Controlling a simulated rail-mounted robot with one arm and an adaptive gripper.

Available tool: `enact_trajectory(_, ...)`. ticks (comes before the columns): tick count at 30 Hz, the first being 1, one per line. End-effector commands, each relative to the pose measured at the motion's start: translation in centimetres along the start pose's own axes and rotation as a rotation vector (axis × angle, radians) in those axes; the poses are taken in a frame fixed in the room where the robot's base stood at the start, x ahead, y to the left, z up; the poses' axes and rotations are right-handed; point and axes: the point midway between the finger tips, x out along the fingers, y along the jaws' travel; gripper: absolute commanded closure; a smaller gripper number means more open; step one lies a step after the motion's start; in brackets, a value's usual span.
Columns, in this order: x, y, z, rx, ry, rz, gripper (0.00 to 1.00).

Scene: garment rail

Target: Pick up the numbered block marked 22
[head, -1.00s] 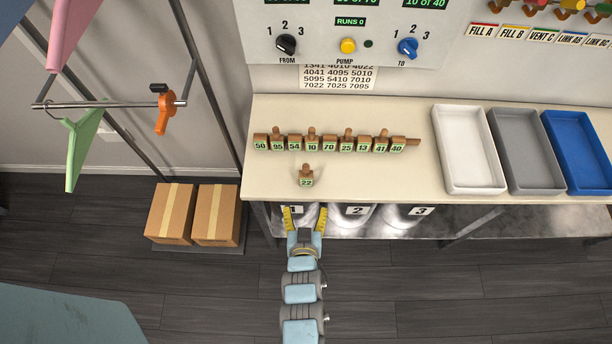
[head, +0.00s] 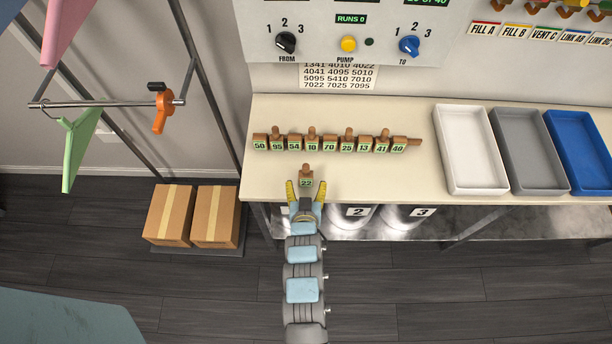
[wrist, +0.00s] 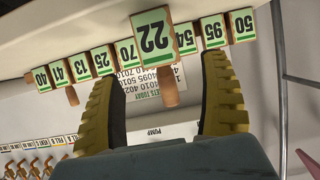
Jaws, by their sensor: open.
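The numbered block marked 22 (head: 306,182) is wooden with a green-edged label and a small peg. It sits alone near the front edge of the table, in front of the row of blocks. My gripper (head: 305,191) is open, its yellow fingers at the table's front edge, pointing at the block. In the wrist view the 22 block (wrist: 154,37) shows upside down, ahead of and between the open fingers of my gripper (wrist: 158,100). No grip on the block shows.
A row of numbered blocks (head: 330,144) stands behind on the cream table (head: 370,180). White (head: 440,150), grey (head: 497,150) and blue (head: 550,150) trays are at the right. Cardboard boxes (head: 170,215) stand on the floor at left. A control panel rises behind the table.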

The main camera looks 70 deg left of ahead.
Motion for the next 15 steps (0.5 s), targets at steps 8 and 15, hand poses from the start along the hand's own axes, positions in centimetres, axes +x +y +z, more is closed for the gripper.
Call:
enact_trajectory(8,1.6,-0.1,0.2,0.001,-0.002,-0.001,0.22)
enact_trajectory(15,4.4,-0.1,0.2,-0.001,0.002,-0.001,0.22)
